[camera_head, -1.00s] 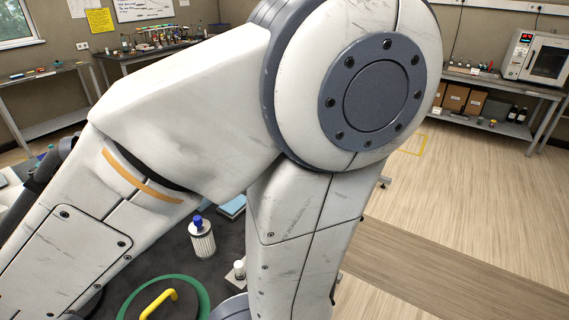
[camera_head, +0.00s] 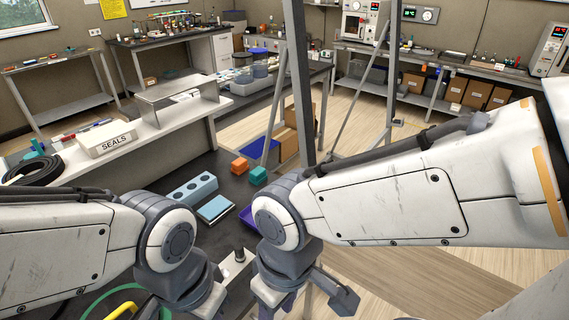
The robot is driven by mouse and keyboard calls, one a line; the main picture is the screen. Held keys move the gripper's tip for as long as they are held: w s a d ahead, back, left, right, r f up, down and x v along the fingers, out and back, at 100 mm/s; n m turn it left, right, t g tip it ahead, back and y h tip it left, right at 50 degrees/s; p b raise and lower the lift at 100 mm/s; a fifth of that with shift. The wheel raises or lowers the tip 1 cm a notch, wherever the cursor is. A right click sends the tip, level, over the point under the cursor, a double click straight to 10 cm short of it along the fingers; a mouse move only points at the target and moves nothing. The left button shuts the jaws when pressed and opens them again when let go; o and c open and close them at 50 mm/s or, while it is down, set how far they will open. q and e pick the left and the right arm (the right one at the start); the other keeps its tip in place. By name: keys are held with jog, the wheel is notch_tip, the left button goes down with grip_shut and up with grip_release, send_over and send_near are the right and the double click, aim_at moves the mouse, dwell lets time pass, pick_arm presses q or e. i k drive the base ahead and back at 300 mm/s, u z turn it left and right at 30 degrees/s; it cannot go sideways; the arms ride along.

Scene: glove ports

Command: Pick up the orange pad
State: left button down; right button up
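A small orange block (camera_head: 239,166), the only orange piece I see on the dark work surface (camera_head: 222,238), sits at its far part; I cannot tell for sure that it is the pad. A teal block (camera_head: 258,176) sits just right of it and nearer. My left arm comes in low from the left, and its wrist hangs at the bottom; its fingertips are out of the frame. My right arm comes in from the right. Part of my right gripper (camera_head: 335,294) shows at the bottom centre, well nearer than the orange block; its opening is unclear.
A light-blue block with round holes (camera_head: 190,189) and a blue-white flat pad (camera_head: 215,208) lie left of the orange block. A purple tray (camera_head: 248,217) is partly hidden by my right arm. Grey metal posts (camera_head: 301,75) rise behind. A SEALS box (camera_head: 107,139) stands on the left bench.

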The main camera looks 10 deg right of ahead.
aim_at(239, 166)
jog(key=z, duration=0.55)
jog(key=k, duration=0.6)
jog(key=z, duration=1.2)
jog(key=i, duration=2.1)
jog(key=u, duration=1.3)
jog(key=i, duration=0.9)
jog(key=u, duration=0.9)
